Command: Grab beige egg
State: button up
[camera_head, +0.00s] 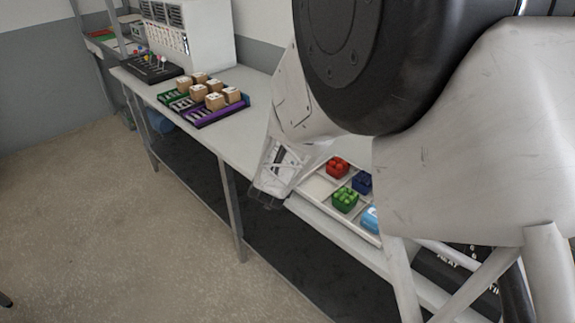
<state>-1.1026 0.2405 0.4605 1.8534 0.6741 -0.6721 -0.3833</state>
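I cannot make out a beige egg in the head view; my arm covers much of the right half. My gripper (266,200) hangs at the front edge of the bench, just left of a white tray with compartments (317,187). Its fingers are small and partly see-through in the picture, so I cannot tell whether they are apart or hold anything.
Wooden cubes (214,101) stand on a purple rack (220,116) farther back. The bench (240,142) between is clear.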

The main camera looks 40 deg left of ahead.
jog(key=shift+w+a+f, duration=0.2)
jog(key=shift+w, duration=0.1)
jog(key=shift+c, duration=0.5)
jog(key=c, duration=0.7)
